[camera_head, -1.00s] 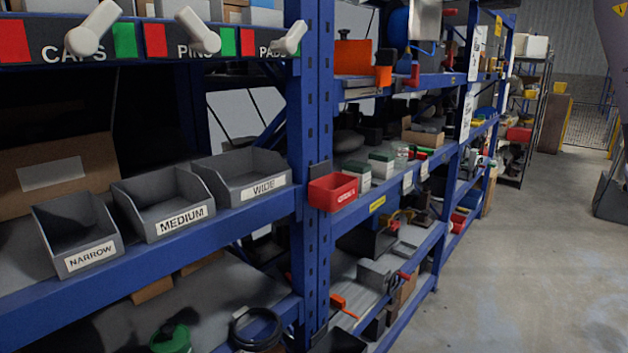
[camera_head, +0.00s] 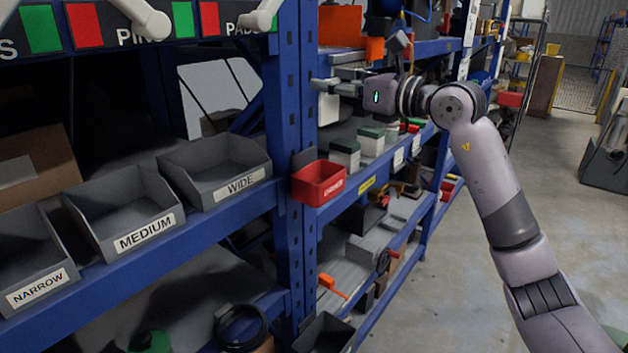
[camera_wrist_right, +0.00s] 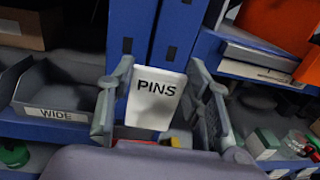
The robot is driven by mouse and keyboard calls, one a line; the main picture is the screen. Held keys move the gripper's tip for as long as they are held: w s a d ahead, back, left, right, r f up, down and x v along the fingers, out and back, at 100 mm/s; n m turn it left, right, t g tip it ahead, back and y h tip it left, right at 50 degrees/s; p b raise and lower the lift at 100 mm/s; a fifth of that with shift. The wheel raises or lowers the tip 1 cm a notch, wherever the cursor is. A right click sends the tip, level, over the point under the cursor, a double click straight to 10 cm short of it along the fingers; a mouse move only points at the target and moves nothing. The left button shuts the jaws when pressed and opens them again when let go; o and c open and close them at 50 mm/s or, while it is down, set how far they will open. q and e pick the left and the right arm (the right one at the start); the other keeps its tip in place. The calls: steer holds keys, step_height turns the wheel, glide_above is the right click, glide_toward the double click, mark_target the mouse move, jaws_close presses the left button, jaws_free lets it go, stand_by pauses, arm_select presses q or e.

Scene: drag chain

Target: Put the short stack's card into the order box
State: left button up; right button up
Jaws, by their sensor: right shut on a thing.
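My right gripper (camera_head: 322,86) is in front of the blue rack post, above the red order box (camera_head: 318,184). It is shut on a white card (camera_wrist_right: 154,100) that reads PINS in the right wrist view. In the head view the card (camera_head: 328,109) hangs below the fingers as a small pale patch. The card is apart from the order box, which hangs on the rack beside the post. Part of a red surface (camera_wrist_right: 133,133), probably the box, shows behind the card's lower end in the wrist view. My left gripper is out of view.
Grey bins marked NARROW (camera_head: 32,280), MEDIUM (camera_head: 130,225) and WIDE (camera_head: 220,180) sit on the shelf to the left. The blue post (camera_head: 296,230) is close to the gripper. Floor at right is open.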

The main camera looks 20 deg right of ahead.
mark_target(331, 110)
step_height(331, 110, down, 5)
steer(key=b, duration=0.3)
steer(key=shift+w+f, duration=0.15)
steer(key=o, duration=1)
steer(key=v, duration=1.2)
